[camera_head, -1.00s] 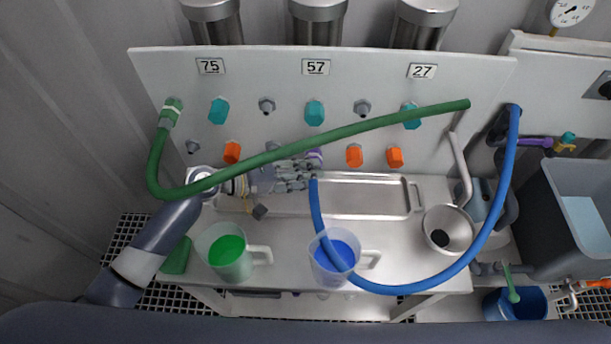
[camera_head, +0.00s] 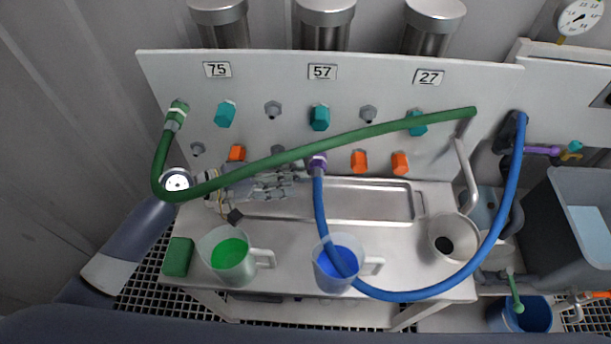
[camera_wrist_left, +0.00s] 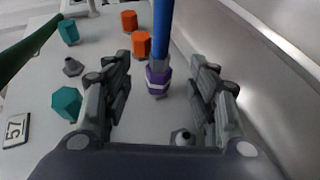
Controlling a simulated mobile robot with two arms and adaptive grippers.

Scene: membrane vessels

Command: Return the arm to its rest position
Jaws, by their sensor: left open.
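My left gripper (camera_head: 292,185) is open and empty, in front of the panel's lower middle, just left of the purple fitting (camera_head: 318,163). My left arm (camera_head: 135,235) comes in from the lower left, partly behind the green hose. The blue hose (camera_head: 420,294) runs from the purple fitting below label 57, loops low and rises to the right. In the left wrist view the purple fitting (camera_wrist_left: 157,80) and blue hose (camera_wrist_left: 163,25) show between the spread fingers, apart from them. My right gripper is not in view.
The green hose (camera_head: 330,142) arcs across the panel (camera_head: 270,90) in front of my left wrist. A jug with green liquid (camera_head: 230,258), a jug with blue liquid (camera_head: 338,265) and a green block (camera_head: 178,257) stand on the bench. A metal tray (camera_head: 370,200) and funnel (camera_head: 453,238) are to the right.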

